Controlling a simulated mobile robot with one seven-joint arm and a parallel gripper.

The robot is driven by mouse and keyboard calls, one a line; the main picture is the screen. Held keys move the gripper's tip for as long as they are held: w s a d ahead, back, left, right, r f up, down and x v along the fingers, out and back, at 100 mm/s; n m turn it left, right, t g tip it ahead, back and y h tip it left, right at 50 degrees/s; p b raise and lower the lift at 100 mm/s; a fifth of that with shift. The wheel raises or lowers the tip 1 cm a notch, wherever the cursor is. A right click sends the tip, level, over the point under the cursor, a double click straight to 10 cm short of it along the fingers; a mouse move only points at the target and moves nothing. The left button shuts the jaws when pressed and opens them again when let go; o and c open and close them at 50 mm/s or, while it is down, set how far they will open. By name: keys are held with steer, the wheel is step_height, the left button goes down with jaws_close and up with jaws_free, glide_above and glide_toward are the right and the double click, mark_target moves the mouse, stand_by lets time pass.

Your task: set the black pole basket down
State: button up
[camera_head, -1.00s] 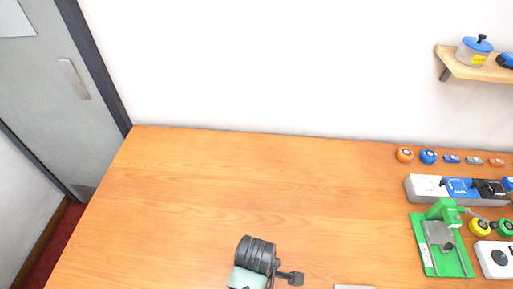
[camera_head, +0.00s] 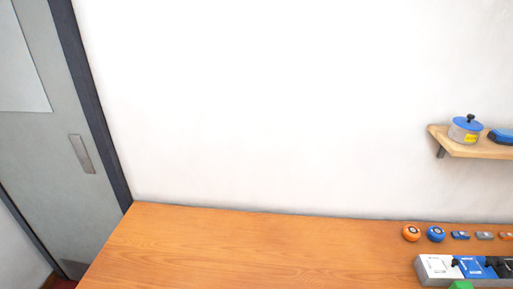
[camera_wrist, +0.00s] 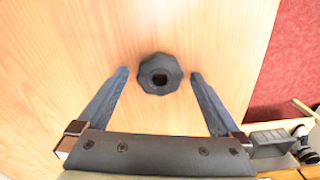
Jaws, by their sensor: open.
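The black pole basket (camera_wrist: 153,75) is a dark, many-sided disc with a hole in its middle, seen in the wrist view. It appears to lie flat on the wooden bench top (camera_wrist: 60,60). My gripper (camera_wrist: 160,76) is open, with one finger on each side of the basket. A gap of wood shows between each fingertip and the basket, so neither seems to touch it. The head view shows neither the basket nor my gripper.
Red floor (camera_wrist: 285,60) lies beyond the bench edge on the wrist view's right, near a grey box (camera_wrist: 270,140). In the head view, a grey holder (camera_head: 438,268) and several small parts sit at right, below a shelf (camera_head: 470,148). The visible left bench is clear.

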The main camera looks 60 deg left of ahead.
steer(key=shift+r, duration=0.1)
step_height(320, 180, up, 12)
steer(key=w+a+r+m+t+y, duration=0.1)
steer(key=w+r+m+t+y, duration=0.2)
steer(key=w+r+m+t, duration=0.85)
steer(key=w+d+r+t+y, duration=0.1)
steer(key=w+d+r, duration=0.1)
steer(key=w+r, duration=0.55)
steer(key=w+d+r+t, duration=0.1)
steer(key=w+r, duration=0.4)
steer(key=r, duration=0.5)
steer(key=d+r+m+t+h, duration=0.1)
steer(key=d+r+m+t, duration=0.35)
steer(key=r, duration=0.65)
steer(key=d+r+m+t, duration=0.3)
steer(key=d+r+m, duration=0.15)
steer(key=r, duration=0.75)
steer(key=s+d+r+m+t+h, duration=0.3)
steer(key=s+d+r+m+t, duration=0.2)
steer(key=s+r, duration=0.4)
step_height(320, 180, up, 4)
steer(key=shift+s+d+t, duration=0.2)
steer(key=shift+d+t, duration=0.5)
steer(key=shift+d, duration=0.3)
